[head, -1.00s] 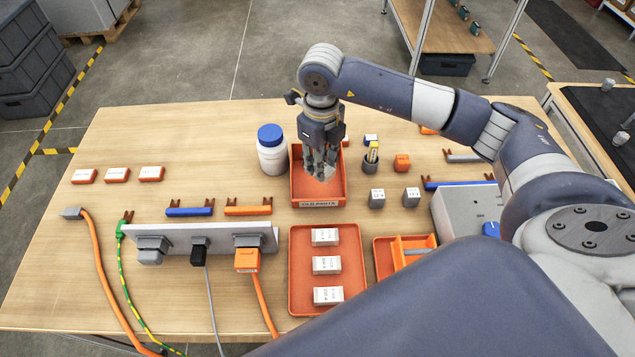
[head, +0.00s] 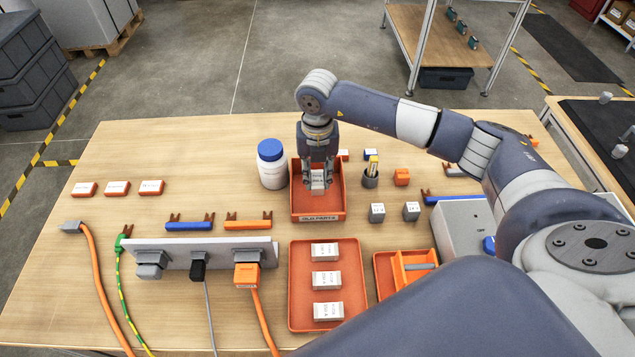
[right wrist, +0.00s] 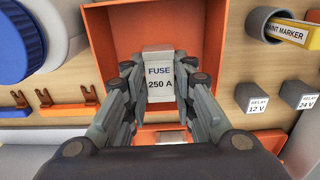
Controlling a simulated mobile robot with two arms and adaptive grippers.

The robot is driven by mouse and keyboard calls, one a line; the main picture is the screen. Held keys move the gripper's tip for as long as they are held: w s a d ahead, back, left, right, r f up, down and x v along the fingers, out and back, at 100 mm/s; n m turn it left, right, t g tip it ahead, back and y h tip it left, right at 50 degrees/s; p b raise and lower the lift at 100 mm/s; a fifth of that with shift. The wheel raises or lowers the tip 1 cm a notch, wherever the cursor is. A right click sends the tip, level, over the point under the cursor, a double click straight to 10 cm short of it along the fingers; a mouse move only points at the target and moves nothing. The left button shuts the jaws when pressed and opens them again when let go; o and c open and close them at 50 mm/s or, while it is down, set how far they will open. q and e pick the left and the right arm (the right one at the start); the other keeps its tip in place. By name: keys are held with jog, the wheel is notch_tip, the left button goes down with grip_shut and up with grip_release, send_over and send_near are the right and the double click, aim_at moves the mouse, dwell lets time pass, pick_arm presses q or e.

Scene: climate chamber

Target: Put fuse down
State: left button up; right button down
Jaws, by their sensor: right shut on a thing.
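The fuse (right wrist: 159,78) is a pale block marked "FUSE 250 A" in the right wrist view. It also shows in the head view (head: 318,180), between the fingers. My right gripper (head: 318,186) is shut on it, with a finger on each side in the right wrist view (right wrist: 158,90). The fuse is over or inside the orange old parts bin (head: 318,216). I cannot tell whether it touches the bin floor. My left gripper is not in view.
A white jar with a blue lid (head: 271,165) stands left of the bin. A marker cup (head: 370,179) and relays (head: 377,212) are to its right. An orange tray (head: 346,254) with three labelled blocks lies in front. The table's back left is clear.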

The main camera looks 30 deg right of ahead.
aim_at(318, 179)
notch_tip(318, 179, down, 3)
jog(key=shift+f+p, duration=0.1)
jog(key=shift+p, duration=0.3)
jog(key=shift+f, duration=0.25)
jog(key=shift+f, duration=0.1)
jog(key=shift+f, duration=0.15)
jog(key=c, duration=1.3)
grip_release()
